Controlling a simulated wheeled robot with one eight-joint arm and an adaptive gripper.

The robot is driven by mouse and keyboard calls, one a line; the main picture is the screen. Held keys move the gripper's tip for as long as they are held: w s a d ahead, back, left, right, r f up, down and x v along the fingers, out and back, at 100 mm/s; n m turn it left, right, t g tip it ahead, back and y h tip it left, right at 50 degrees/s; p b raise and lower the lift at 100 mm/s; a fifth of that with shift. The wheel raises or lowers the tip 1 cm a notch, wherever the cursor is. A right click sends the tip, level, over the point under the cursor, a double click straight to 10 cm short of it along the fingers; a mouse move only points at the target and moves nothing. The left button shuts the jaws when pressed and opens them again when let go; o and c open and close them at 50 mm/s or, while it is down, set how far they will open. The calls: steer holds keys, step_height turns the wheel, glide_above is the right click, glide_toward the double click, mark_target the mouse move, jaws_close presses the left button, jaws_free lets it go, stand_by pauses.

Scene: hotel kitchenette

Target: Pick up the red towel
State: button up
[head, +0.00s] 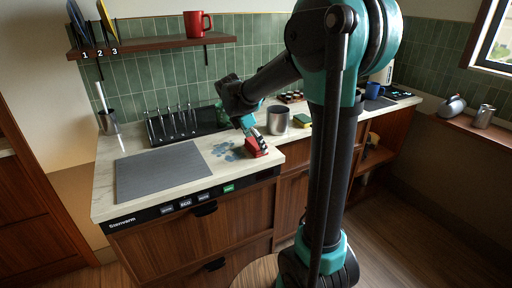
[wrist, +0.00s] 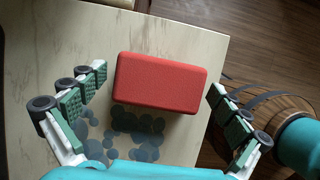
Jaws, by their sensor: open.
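The red towel (wrist: 160,82) looks like a red block with rounded edges in the wrist view. It lies on the pale counter close to the counter's edge. In the head view the red towel (head: 257,147) sits near the front right corner of the counter, partly covered by my gripper. My gripper (wrist: 156,95) is open, with one finger to the left of the towel and one to the right. A gap shows on the left; the right fingertip is close to the towel's right end. My gripper (head: 252,138) points down over the towel in the head view.
Blue-grey spots (wrist: 130,135) mark the counter beside the towel. A grey mat (head: 160,172) lies to the left, with a rack of utensils (head: 172,124) behind. A red mug (head: 197,24) stands on the shelf.

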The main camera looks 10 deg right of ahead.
steer(key=shift+c, duration=0.6)
steer(key=c, duration=0.9)
step_height(320, 180, up, 20)
